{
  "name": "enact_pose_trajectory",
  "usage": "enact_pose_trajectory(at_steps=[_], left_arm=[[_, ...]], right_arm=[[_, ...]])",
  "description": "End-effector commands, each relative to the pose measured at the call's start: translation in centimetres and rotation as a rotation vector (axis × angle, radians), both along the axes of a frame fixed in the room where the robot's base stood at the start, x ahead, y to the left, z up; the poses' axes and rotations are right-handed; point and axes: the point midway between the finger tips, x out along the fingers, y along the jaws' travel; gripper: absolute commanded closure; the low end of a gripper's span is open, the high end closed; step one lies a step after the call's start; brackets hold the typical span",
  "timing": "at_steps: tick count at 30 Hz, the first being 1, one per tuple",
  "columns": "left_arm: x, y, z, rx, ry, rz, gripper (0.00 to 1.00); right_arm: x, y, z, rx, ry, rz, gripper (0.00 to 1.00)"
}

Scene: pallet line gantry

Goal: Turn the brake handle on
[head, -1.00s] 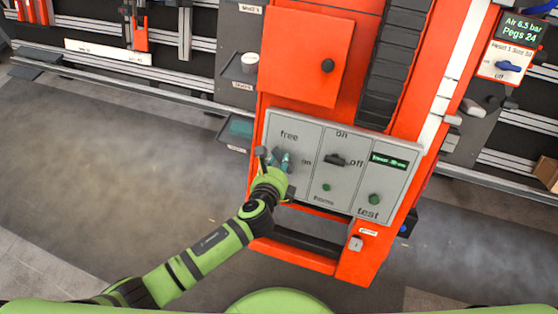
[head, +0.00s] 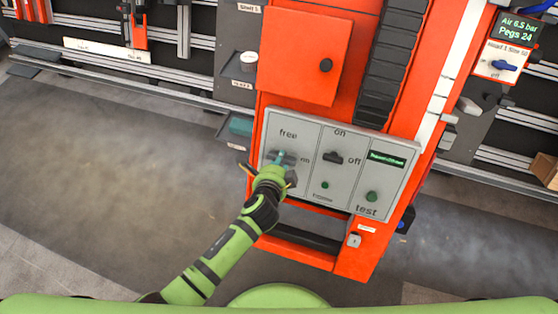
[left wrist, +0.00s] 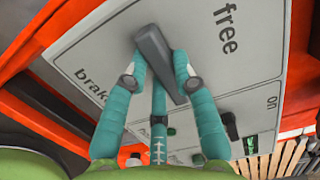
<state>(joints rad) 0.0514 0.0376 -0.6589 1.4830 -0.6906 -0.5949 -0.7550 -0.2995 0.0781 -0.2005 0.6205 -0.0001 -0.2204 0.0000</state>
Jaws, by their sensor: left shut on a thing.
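The brake handle (left wrist: 152,48) is a dark grey lever on the left section of the grey control panel (head: 384,190). "free" is printed above it and "on" to its right in the head view. My left gripper (head: 283,160) is at this handle in the head view. In the left wrist view its teal fingers (left wrist: 158,80) stand on both sides of the handle, shut on it. The lever lies roughly across the panel, between the "free" and "brake" labels. The fingers hide part of it. My right gripper is not in view.
The middle section has a black switch (head: 334,158) marked on and off. The right section has a small green display (head: 387,159) and a green test button (head: 372,196). An orange door with a black knob (head: 326,65) is above. The floor to the left is clear.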

Motion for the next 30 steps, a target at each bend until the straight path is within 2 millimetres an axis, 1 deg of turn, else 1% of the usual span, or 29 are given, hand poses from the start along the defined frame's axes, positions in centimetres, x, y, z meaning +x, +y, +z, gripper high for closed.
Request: enact_pose_trajectory(at_steps=[17, 18, 19, 30], left_arm=[[0.00, 0.00, -0.02, -0.029, 0.010, 0.016, 1.00], [0.00, 0.00, -0.02, -0.028, 0.010, 0.016, 0.57], [0.00, 0.00, -0.02, -0.028, 0.010, 0.016, 0.48], [-0.15, 0.02, 0.06, -0.024, 0.008, 0.014, 0.48]], right_arm=[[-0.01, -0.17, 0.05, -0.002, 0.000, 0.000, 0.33], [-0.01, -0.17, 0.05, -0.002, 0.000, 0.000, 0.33], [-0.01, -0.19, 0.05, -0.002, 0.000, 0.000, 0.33], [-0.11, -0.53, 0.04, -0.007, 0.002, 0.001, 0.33]])
